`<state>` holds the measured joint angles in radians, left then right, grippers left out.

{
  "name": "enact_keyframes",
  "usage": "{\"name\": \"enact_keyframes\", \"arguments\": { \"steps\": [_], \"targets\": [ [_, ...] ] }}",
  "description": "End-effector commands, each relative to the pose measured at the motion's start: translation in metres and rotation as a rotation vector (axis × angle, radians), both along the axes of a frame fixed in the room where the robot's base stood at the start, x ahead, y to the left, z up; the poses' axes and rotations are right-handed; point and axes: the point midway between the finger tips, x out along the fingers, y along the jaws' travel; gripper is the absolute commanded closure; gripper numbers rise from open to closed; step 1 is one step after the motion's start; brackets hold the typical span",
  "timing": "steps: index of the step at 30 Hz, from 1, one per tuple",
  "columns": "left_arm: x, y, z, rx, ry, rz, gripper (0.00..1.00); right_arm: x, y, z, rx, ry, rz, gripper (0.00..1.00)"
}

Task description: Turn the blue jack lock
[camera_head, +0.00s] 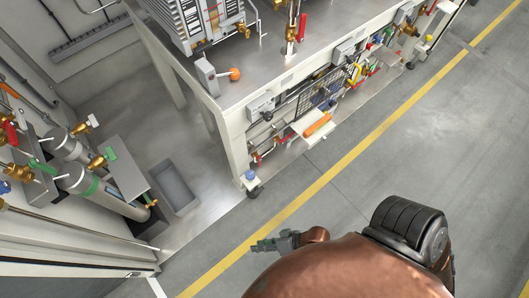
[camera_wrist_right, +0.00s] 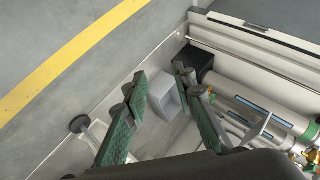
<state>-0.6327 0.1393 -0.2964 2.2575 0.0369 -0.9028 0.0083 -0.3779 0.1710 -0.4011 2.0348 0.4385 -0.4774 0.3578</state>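A small blue part (camera_head: 250,175), which looks like the blue jack lock, sits at the foot of the pump frame's near corner leg, just above a dark round foot. My right gripper (camera_head: 268,244) is over the grey floor beside the yellow line, apart from the blue part and nearer to me. In the right wrist view its two green fingers (camera_wrist_right: 160,76) are spread with nothing between them. A dark round foot (camera_wrist_right: 78,124) shows there at the left; no blue shows on it. My left gripper is not in view.
The pump frame (camera_head: 232,122) carries valves and an orange-handled tray on its side. Metal cylinders (camera_head: 106,195) with valves stand at the left. A grey bin (camera_head: 174,187) is on the floor between them. The floor along the yellow line (camera_head: 330,176) is clear.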

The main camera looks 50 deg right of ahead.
Motion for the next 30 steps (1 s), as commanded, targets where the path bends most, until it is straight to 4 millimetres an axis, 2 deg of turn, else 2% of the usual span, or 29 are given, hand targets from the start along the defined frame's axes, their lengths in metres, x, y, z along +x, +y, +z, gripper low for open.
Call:
{"name": "enact_keyframes", "arguments": {
  "steps": [1,5,8,12,18,21,25,30],
  "targets": [
    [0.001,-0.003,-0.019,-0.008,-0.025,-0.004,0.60,0.014,0.006,-0.018,0.075,-0.029,-0.063,0.75],
    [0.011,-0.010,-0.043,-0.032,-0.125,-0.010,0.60,0.049,0.005,-0.038,0.275,-0.117,-0.265,0.75],
    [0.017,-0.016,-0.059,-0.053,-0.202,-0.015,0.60,0.069,-0.015,-0.055,0.411,-0.182,-0.432,0.75],
    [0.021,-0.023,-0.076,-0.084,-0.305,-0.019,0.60,0.085,-0.064,-0.079,0.565,-0.287,-0.667,0.75],
    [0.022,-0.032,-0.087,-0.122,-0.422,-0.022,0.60,0.085,-0.140,-0.100,0.689,-0.450,-0.918,0.75],
    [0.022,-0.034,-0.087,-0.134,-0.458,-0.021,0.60,0.081,-0.164,-0.103,0.719,-0.511,-0.987,0.75],
    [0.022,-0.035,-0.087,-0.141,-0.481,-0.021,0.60,0.078,-0.180,-0.103,0.735,-0.554,-1.028,0.75],
    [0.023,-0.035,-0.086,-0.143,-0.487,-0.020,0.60,0.078,-0.183,-0.101,0.739,-0.564,-1.034,0.75]
  ]
}}
